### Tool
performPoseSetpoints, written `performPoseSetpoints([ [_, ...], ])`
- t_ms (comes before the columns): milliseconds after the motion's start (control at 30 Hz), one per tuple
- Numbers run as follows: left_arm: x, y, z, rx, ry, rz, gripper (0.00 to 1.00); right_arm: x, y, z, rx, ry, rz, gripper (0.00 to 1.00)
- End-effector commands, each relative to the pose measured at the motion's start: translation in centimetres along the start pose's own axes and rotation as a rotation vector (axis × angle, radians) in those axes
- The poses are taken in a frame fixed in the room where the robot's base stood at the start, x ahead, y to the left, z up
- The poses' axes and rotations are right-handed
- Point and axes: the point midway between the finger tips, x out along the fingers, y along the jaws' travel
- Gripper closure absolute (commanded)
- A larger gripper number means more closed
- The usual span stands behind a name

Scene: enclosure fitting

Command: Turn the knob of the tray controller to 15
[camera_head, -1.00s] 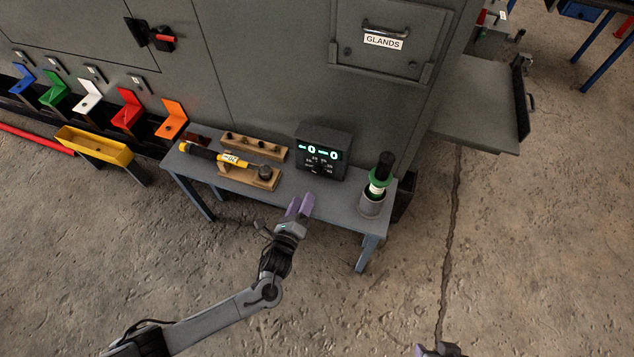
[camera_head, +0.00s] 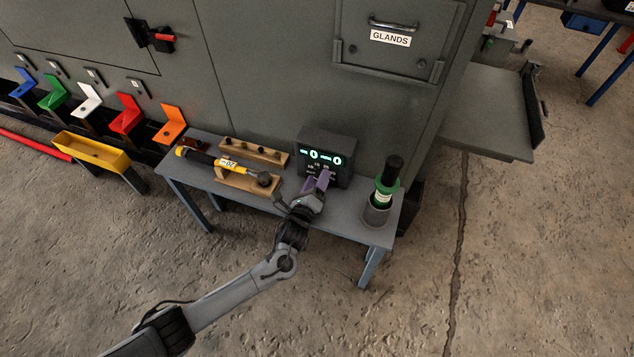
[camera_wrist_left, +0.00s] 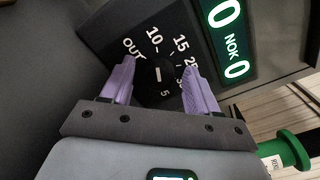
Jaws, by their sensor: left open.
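The tray controller (camera_head: 342,145) is a dark box with a lit green display at the back of the small bench. In the left wrist view, its panel (camera_wrist_left: 111,27) shows a round black knob (camera_wrist_left: 157,88) with a white line. Printed marks OUT, 10, 15 and others surround the knob; I cannot tell exactly which mark the line points to. My left gripper (camera_head: 320,180) is at the controller's front. Its open purple fingers (camera_wrist_left: 158,85) stand on either side of the knob, with gaps visible. The display (camera_wrist_left: 229,40) reads 0 and NOK 0. My right gripper is out of view.
On the bench (camera_head: 345,222), a yellow-black tool (camera_head: 215,160) lies by wooden blocks (camera_head: 252,153) to the left. A green-collared black-handled tool (camera_head: 387,183) stands in a grey cup (camera_head: 375,213) to the right. The cabinet wall (camera_head: 270,60) rises behind.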

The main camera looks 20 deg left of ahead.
Motion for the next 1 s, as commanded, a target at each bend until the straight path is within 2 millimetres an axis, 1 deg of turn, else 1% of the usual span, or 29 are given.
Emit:
performPoseSetpoints([
  [267,0.2,-0.1,0.1,0.0,-0.001,0.0,0.4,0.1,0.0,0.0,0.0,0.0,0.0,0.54],
  [300,0.2,-0.1,0.1,0.0,-0.001,0.0,0.42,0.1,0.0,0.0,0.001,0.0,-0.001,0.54],
  [367,0.2,-0.1,0.1,0.0,-0.001,0.0,0.51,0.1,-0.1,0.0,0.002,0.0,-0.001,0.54],
  [600,0.2,0.0,0.1,0.0,-0.001,0.0,0.88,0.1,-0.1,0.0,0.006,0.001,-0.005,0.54],
  [667,0.2,-0.1,0.1,0.0,-0.001,0.0,0.96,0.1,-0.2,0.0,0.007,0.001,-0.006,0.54],
  [867,0.2,-0.2,0.1,0.013,-0.001,-0.001,0.96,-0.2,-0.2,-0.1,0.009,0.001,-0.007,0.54],
  [1000,0.2,-0.3,0.3,0.055,-0.002,0.0,0.96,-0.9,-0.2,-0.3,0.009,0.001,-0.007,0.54],
])
